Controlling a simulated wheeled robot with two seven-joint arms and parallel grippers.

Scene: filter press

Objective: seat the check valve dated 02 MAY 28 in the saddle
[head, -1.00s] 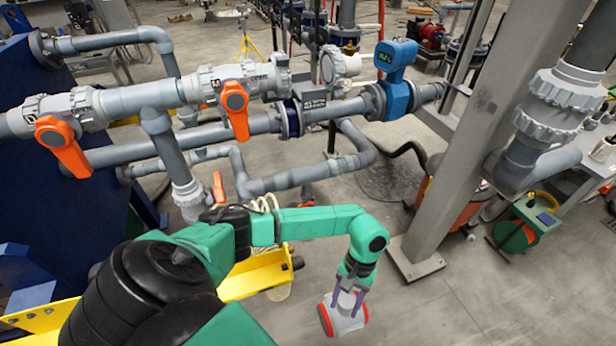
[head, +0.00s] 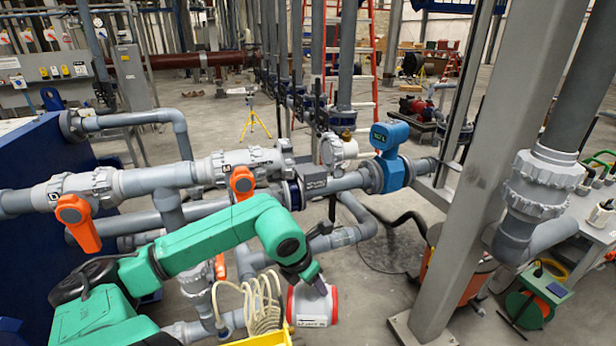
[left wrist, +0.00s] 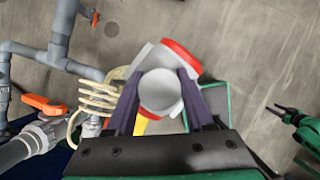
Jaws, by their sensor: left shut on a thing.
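My left gripper (head: 318,287) is shut on a check valve (head: 313,306), a light grey body with red ends. It holds the valve in the air at the lower middle of the head view, in front of the pipework. A small dark marking shows low on the valve, too small to read, so I cannot confirm the date. In the left wrist view the valve (left wrist: 160,92) sits between the two dark fingers of the left gripper (left wrist: 158,82), with a round pale end facing the camera. What seems to be my right gripper (left wrist: 278,109) is at the right edge there. I cannot identify the saddle.
Grey pipes with orange-handled valves (head: 242,182) run across the left and middle. A blue flow meter (head: 390,155) stands right of them. A coiled cream hose (head: 262,305) hangs close left of the held valve. A steel column (head: 455,190) stands to the right.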

